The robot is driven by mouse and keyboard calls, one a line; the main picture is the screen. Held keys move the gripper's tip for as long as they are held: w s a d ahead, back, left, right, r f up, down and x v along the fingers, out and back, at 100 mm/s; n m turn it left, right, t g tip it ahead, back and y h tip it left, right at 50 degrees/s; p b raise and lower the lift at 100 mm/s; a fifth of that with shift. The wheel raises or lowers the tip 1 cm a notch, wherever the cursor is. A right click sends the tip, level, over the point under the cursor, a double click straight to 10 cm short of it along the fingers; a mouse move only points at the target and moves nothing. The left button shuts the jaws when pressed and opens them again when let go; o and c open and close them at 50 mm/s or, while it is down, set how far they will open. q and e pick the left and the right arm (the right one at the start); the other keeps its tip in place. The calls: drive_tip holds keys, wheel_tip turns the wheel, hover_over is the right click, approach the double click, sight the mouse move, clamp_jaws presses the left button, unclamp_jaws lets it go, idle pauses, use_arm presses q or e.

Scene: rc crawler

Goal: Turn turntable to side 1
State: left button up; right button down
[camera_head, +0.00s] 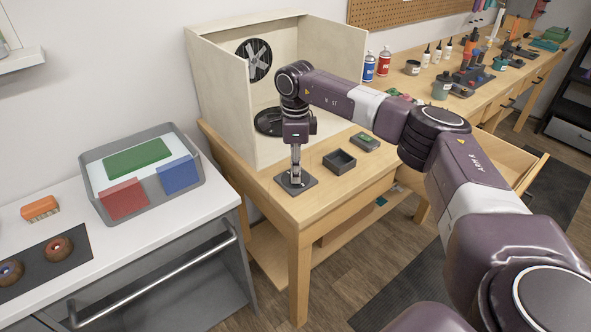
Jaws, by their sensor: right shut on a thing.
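The turntable (268,121) is a black disc on the floor of the pale, open-fronted booth. My right arm partly hides it, and I cannot read a side marking on it. My right gripper (295,178) points straight down outside the booth, in front of the turntable and apart from it. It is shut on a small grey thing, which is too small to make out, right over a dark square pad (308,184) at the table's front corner. My left gripper is not in view.
A small dark open box (339,161) and a dark grey-green item (365,142) lie right of the pad. The booth's side wall (222,95) stands left of the turntable. A grey tray (200,178) with coloured blocks is on the left counter.

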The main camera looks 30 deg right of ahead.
drive_tip(key=n, duration=0.6)
drive_tip(key=shift+n, duration=0.3)
drive_tip(key=n, duration=0.5)
drive_tip(key=shift+b, duration=0.35)
drive_tip(key=shift+r+n, duration=0.1)
drive_tip(key=shift+n, duration=0.2)
drive_tip(key=c, duration=1.6)
unclamp_jaws()
wheel_tip(320, 180, up, 12)
